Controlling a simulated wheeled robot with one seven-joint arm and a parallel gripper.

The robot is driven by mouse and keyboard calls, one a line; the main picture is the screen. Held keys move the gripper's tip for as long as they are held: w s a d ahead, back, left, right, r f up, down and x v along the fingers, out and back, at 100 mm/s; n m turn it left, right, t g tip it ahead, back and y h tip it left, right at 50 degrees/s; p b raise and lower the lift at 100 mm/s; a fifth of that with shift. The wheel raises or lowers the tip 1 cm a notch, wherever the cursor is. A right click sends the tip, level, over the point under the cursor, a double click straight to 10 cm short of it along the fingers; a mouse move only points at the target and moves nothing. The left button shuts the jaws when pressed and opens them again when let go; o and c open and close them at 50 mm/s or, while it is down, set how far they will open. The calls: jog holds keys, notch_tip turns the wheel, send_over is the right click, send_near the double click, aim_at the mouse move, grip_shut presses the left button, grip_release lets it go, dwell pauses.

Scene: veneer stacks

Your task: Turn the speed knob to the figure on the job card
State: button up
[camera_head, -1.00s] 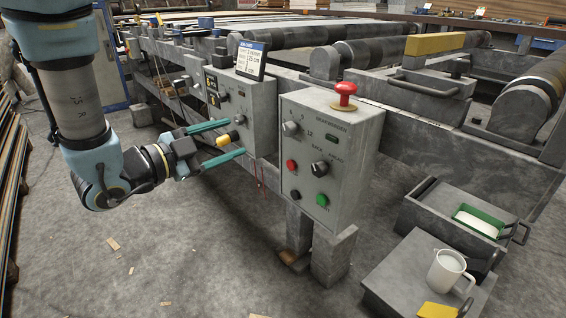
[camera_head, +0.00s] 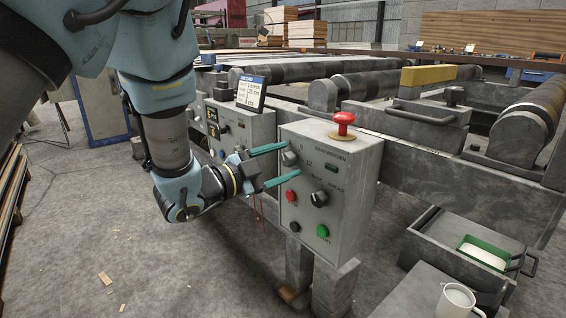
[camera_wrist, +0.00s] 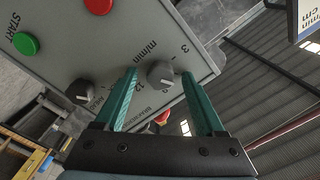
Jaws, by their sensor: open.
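The speed knob (camera_head: 289,158) is a grey knob on the upper left of the near control box (camera_head: 355,165). The wrist view shows it too (camera_wrist: 161,74), with 3, 12 and m/min printed around it. My gripper (camera_head: 285,163) is open, its two teal fingers pointing at the box front. In the wrist view the fingers (camera_wrist: 159,78) stand on either side of the knob; I cannot tell whether they touch it. The job card (camera_head: 251,93) stands on the farther box, its figures too small to read. A card corner (camera_wrist: 308,22) shows in the wrist view.
Close to the knob are a dark BACK/AHEAD selector (camera_head: 319,199), a red button (camera_head: 291,196), a green START button (camera_head: 322,231) and a black button (camera_head: 295,227). A red mushroom button (camera_head: 343,122) tops the box.

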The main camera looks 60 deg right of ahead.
grip_shut()
dwell(0.7)
